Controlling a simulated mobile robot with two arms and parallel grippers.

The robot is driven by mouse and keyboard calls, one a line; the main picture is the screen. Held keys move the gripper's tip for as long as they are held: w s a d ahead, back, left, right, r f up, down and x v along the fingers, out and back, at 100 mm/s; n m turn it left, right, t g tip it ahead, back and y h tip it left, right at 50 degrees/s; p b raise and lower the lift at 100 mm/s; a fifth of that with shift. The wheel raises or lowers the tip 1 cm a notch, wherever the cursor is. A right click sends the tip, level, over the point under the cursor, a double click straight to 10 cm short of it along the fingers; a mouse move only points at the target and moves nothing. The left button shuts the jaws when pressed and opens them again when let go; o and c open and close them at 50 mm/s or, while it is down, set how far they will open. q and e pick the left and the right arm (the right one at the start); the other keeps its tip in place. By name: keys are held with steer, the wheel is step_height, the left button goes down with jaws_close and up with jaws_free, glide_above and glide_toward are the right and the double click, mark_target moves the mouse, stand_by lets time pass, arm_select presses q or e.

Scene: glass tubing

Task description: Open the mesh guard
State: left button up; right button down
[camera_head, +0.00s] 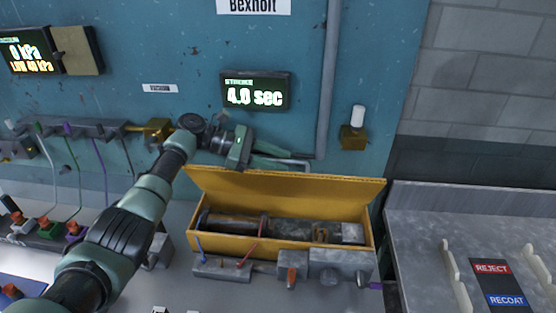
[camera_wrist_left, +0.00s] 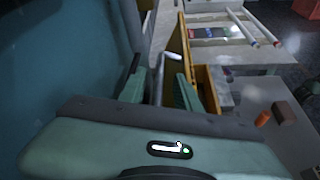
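A yellow box (camera_head: 245,243) stands on the bench, its top open. A yellow panel (camera_head: 330,187), which I take to be the mesh guard, stands tilted up along the box's back edge; no mesh can be made out. It shows edge-on in the left wrist view (camera_wrist_left: 184,42). A grey bent bar (camera_head: 307,164) reaches the panel's top edge. My left gripper (camera_head: 284,156) is behind the panel, fingers apart, at the bar. In the left wrist view the bar (camera_wrist_left: 170,58) shows between the fingertips; contact is unclear. My right gripper is out of view.
Inside the box lies a dark cylinder (camera_head: 235,223). The blue wall with a timer display (camera_head: 255,92) and a vertical pipe (camera_head: 328,80) is close behind my gripper. A grey table (camera_head: 430,220) stands right.

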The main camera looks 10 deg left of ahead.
arm_select(q)
steer(key=shift+a, duration=0.1)
steer(key=shift+a, duration=0.35)
steer(key=b+v, duration=0.2)
steer(key=v, duration=0.5)
steer(key=shift+r+b, duration=0.15)
steer(key=shift+b, duration=0.2)
steer(key=shift+d, duration=0.1)
